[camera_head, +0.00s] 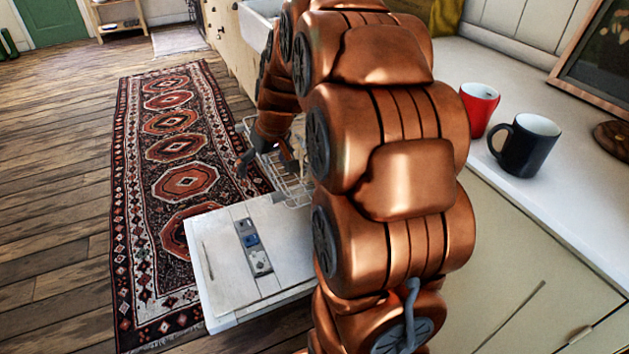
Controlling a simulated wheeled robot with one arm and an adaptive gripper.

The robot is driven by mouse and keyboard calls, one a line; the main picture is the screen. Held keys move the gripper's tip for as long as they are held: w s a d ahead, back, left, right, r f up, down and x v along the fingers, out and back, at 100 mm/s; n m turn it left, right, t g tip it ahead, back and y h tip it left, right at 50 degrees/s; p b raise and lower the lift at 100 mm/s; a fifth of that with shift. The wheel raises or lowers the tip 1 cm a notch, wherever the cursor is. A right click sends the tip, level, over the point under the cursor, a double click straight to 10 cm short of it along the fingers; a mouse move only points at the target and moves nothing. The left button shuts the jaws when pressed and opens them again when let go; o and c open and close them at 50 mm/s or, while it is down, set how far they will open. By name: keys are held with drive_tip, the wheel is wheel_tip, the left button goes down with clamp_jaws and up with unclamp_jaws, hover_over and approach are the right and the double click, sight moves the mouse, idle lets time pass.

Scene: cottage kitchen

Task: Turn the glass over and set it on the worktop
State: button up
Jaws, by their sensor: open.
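I cannot make out the glass; my copper arm covers much of the middle of the head view. My gripper (267,164) is at the end of the arm, left of centre, pointing down with its dark fingers apart. It is over or beside a wire dishwasher rack (297,192), and I cannot tell whether it touches anything. The white worktop (582,205) runs along the right side.
The dishwasher door (218,272) is folded down over the floor. A red mug (478,108) and a dark mug (525,147) stand on the worktop, with a framed picture (577,78) and a wooden item (612,140) behind. A patterned rug (150,225) lies at left.

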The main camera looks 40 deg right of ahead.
drive_tip(key=w+d+f+m+t+h+b, duration=0.15)
drive_tip(key=d+f+b, duration=0.35)
drive_tip(key=d, duration=0.7)
drive_tip(key=w+d+f+m+t+h+b, duration=0.1)
drive_tip(key=w+d+f+b, duration=0.25)
drive_tip(key=d+f, duration=0.65)
drive_tip(key=shift+n, duration=0.25)
drive_tip(key=shift+w+d+f+b, duration=0.45)
drive_tip(key=shift+w+d+f, duration=0.35)
drive_tip(key=shift+w+f, duration=0.15)
drive_tip(key=shift+w+d+f+b, duration=0.4)
drive_tip(key=shift+w+d+f, duration=0.4)
drive_tip(key=shift+w+f, duration=0.15)
drive_tip(key=c, duration=1.4)
